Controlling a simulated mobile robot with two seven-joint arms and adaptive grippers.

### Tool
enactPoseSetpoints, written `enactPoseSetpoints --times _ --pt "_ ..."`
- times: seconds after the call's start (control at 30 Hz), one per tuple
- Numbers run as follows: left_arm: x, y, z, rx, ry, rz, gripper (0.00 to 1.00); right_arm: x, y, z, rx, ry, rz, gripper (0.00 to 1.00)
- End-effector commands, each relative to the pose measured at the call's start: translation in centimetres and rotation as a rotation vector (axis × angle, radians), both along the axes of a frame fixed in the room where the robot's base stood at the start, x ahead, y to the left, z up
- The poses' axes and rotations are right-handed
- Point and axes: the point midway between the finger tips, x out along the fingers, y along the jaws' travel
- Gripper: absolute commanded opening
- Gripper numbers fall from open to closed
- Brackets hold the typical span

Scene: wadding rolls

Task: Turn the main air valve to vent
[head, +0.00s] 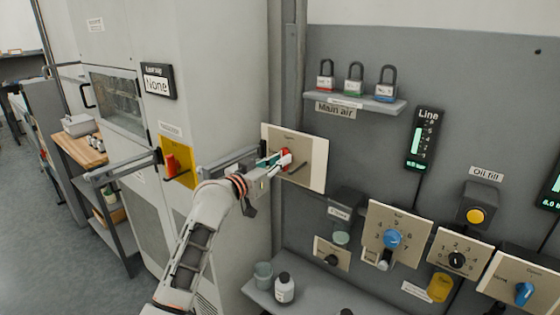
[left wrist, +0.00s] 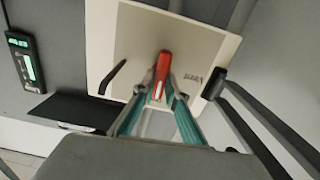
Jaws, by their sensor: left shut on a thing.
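The main air valve is a cream plate (head: 312,165) on the grey panel with a red handle (head: 284,154). My left gripper (head: 277,162) reaches the plate from the left and is shut on the handle, hiding part of it. In the left wrist view the red handle (left wrist: 161,72) stands between the two teal-sided fingers (left wrist: 160,98). The word "Vent" (left wrist: 216,84) shows on the plate (left wrist: 130,45) to the right of the handle, in the turned picture. My right gripper is out of view.
A shelf (head: 318,98) labelled "Main air" with padlocks is above the valve. A lit Line gauge (head: 425,140) is to the right. Several knob plates and a lower shelf (head: 318,303) with bottles are below. A cabinet with a yellow switch plate (head: 181,176) stands left.

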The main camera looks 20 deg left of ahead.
Motion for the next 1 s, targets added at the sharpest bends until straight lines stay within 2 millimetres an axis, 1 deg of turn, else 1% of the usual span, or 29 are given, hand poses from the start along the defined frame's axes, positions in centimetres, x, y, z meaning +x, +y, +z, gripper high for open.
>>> enactPoseSetpoints --times 0.27,1.0 --pt "0.06 0.14 -0.05 -0.172 0.063 0.000 0.00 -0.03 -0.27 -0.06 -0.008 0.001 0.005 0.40" --pt "0.22 0.51 -0.34 -0.832 0.304 0.000 0.00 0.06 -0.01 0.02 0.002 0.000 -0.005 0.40"
